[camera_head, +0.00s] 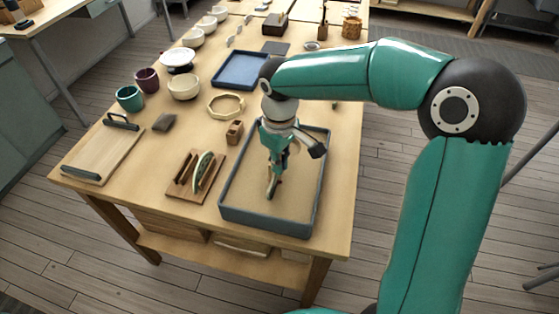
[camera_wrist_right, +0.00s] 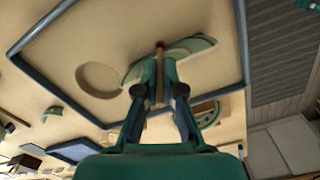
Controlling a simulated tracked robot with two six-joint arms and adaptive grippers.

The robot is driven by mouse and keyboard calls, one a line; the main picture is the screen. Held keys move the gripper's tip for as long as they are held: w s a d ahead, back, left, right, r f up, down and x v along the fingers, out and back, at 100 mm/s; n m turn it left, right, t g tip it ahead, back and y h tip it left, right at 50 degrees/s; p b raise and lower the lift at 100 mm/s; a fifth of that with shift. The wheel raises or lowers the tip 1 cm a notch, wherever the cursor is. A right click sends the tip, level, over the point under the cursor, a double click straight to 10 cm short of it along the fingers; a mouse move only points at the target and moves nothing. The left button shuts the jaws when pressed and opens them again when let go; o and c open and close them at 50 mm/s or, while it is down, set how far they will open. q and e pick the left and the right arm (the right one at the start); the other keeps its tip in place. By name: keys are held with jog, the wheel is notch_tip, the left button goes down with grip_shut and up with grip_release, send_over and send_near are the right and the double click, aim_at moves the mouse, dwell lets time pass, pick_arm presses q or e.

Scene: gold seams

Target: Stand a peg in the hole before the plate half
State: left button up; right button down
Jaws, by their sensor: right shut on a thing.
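My right gripper (camera_head: 272,188) points down into the sand tray (camera_head: 222,208). In the wrist view my right gripper (camera_wrist_right: 160,70) is shut on a thin brown peg (camera_wrist_right: 159,48), whose reddish end shows past the fingertips. A pale green plate half (camera_wrist_right: 195,47) shows behind the fingers, over the sand; whether the peg touches it I cannot tell. Another pale green curved piece (camera_head: 203,170) stands upright on a wooden board (camera_head: 183,192) left of the tray. The hole under the peg is hidden. My left gripper is not in view.
A round ring mark (camera_wrist_right: 100,80) lies in the sand. A small wooden block (camera_head: 234,131) stands left of the tray's back corner. A clipboard-like board (camera_head: 105,152), cups (camera_head: 130,97), bowls (camera_head: 184,86) and a blue tray (camera_head: 240,68) occupy the table further left and back.

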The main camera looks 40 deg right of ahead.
jog(key=shift+f+b, duration=0.4)
jog(key=shift+f, duration=0.3)
dwell(2.0)
jog(key=shift+r, duration=0.15)
jog(key=shift+r+p, duration=2.15)
jog(key=shift+r, duration=0.35)
jog(key=shift+f, duration=0.1)
jog(key=shift+f+b, duration=1.4)
jog(key=shift+f, duration=0.35)
jog(key=shift+f+b, duration=0.4)
jog(key=shift+f, duration=0.2)
